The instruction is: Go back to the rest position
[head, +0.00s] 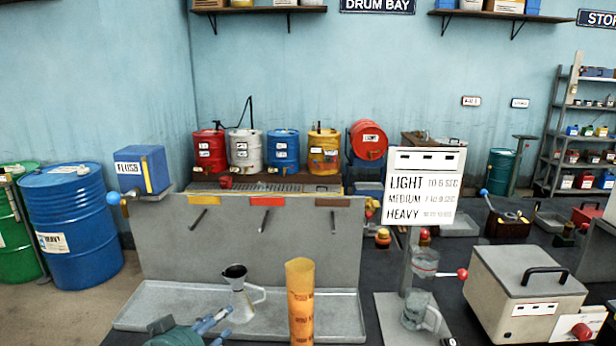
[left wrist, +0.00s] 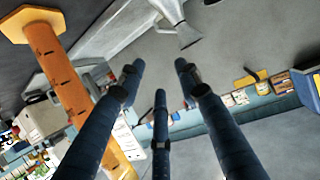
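My left gripper (head: 226,324) is at the bottom edge of the head view, in front of the grey metal tray (head: 150,306). In the left wrist view its blue fingers (left wrist: 160,78) are spread, with nothing between them. A metal jug with a handle (head: 241,298) stands upright in the tray, just beyond the fingertips and apart from them. It seems to be the grey spouted thing in the left wrist view (left wrist: 175,18). A tall orange graduated cylinder (head: 300,300) stands right of the gripper and also shows in the left wrist view (left wrist: 62,72). My right gripper is not in view.
A glass measuring jug (head: 420,305) stands under a stand with a sign (head: 424,190). A grey lidded box (head: 520,290) is on the right. Several small drums (head: 246,150) line the back shelf. Blue drum (head: 70,225) and green drum stand on the floor at left.

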